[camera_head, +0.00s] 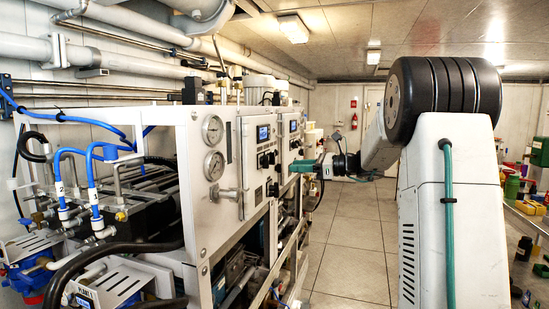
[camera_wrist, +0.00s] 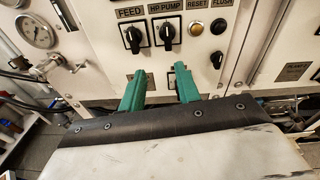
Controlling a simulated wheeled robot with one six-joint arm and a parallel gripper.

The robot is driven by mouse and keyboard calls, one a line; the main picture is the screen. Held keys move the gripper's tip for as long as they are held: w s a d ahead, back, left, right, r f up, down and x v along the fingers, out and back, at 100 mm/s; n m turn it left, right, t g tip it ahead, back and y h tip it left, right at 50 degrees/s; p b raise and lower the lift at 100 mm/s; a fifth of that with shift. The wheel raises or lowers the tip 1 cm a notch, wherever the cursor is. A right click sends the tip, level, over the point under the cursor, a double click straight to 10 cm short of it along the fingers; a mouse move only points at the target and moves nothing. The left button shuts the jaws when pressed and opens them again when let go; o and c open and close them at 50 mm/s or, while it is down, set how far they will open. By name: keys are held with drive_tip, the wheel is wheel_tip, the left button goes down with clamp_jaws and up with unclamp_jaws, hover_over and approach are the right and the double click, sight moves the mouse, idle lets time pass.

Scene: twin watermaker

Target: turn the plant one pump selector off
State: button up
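In the wrist view, a pale panel carries two black rotary selectors with white marks: the FEED selector (camera_wrist: 133,38) and the HP PUMP selector (camera_wrist: 167,34). Both marks look roughly upright; their exact settings are too small to read. My gripper (camera_wrist: 158,79) has its two green fingers apart, with nothing between them. The fingertips sit just below the selectors in the picture, and I see no contact. In the head view my gripper (camera_head: 302,166) is beside the front of the white machine cabinets (camera_head: 212,228). Small dark selectors (camera_head: 267,160) show on the nearer cabinet.
An amber button (camera_wrist: 196,29) and a dark button (camera_wrist: 217,27) sit right of the selectors, above a lower black knob (camera_wrist: 217,60). A gauge (camera_wrist: 38,32) and pipework are at left. In the head view, the tiled aisle (camera_head: 350,240) is clear; cluttered shelving stands at right.

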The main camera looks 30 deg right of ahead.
sight(271, 158)
drive_tip(key=w+a+r+m+t, duration=0.1)
drive_tip(key=w+a+r, duration=0.1)
drive_tip(key=w+a, duration=0.2)
drive_tip(key=w, duration=0.3)
drive_tip(key=shift+r+m, duration=0.15)
drive_tip(key=shift+m, duration=0.15)
drive_tip(key=c, duration=0.7)
